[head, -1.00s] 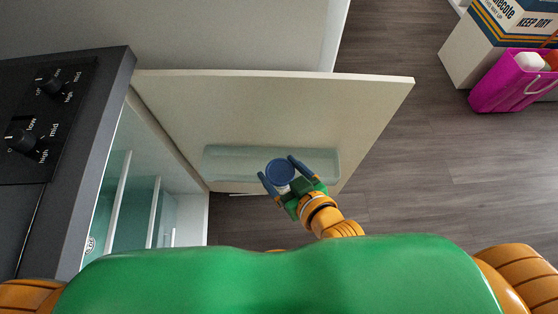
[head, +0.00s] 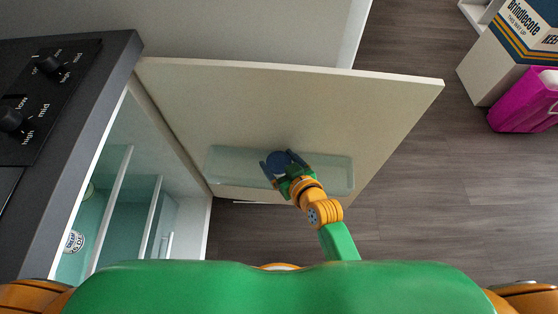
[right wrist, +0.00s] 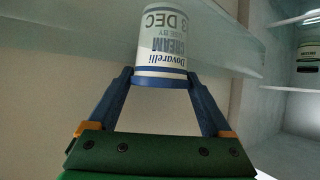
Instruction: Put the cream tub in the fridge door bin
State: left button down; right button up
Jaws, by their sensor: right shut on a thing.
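The cream tub (head: 278,159) is white with a blue lid. In the right wrist view the tub (right wrist: 161,42) shows upside down, with a "Dovarelli CREAM" use-by label. My right gripper (head: 283,167) is shut on it, one blue finger on each side; the fingers (right wrist: 158,77) also show in the wrist view. The fridge door (head: 300,100) stands wide open. Its translucent door bin (head: 333,173) runs along the door's inner face. From above, the tub overlaps the bin's middle; its exact height relative to the rim is unclear. My left gripper is out of view.
The open fridge (head: 120,165) has pale shelves, with a small labelled container (head: 75,241) inside. A dark stove (head: 50,95) stands at left. A magenta basket (head: 522,103) and a printed box (head: 530,30) sit at right. Floor around the door's right end is clear.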

jog(key=o, duration=1.4)
jog(key=shift+f, duration=0.1)
jog(key=shift+s+r, duration=0.1)
jog(key=shift+r, duration=0.15)
jog(key=p+v, duration=0.3)
jog(key=v, duration=0.8)
jog(key=shift+s+d+r+p, duration=0.15)
jog(key=shift+s+p, duration=0.2)
jog(key=shift+p, duration=0.05)
